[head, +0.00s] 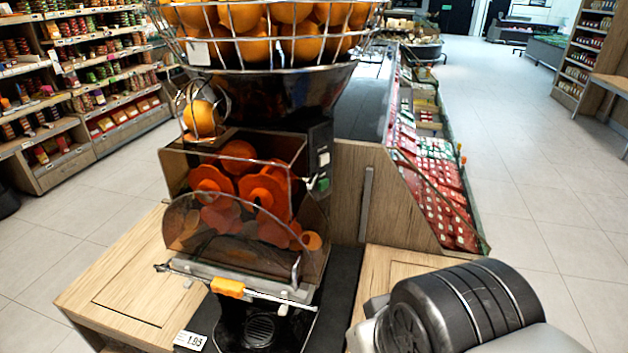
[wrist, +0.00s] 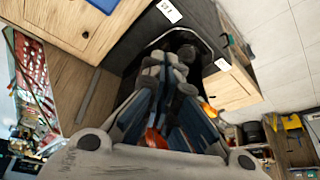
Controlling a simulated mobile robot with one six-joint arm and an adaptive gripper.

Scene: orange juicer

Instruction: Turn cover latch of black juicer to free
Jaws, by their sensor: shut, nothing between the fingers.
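The black juicer (head: 262,115) stands in the middle of the head view, with orange pressing drums (head: 238,192) behind its clear curved cover (head: 190,225). An orange latch handle (head: 228,287) sits on a metal bar across the lower front of the cover. My gripper (wrist: 170,62) shows in the wrist view with its fingers closed together and empty. Its fingertips overlap the black drip area (wrist: 195,35) in that view; I cannot tell the gap. Small orange patches show behind the fingers, too hidden to name. The gripper is outside the head view.
A wire basket of oranges (head: 265,40) tops the juicer. Wooden counter panels (head: 130,270) flank it, with a price tag (head: 190,341) at the front. My arm fills the lower right of the head view. Shelves (head: 75,75) stand at the left; open floor (head: 540,190) lies right.

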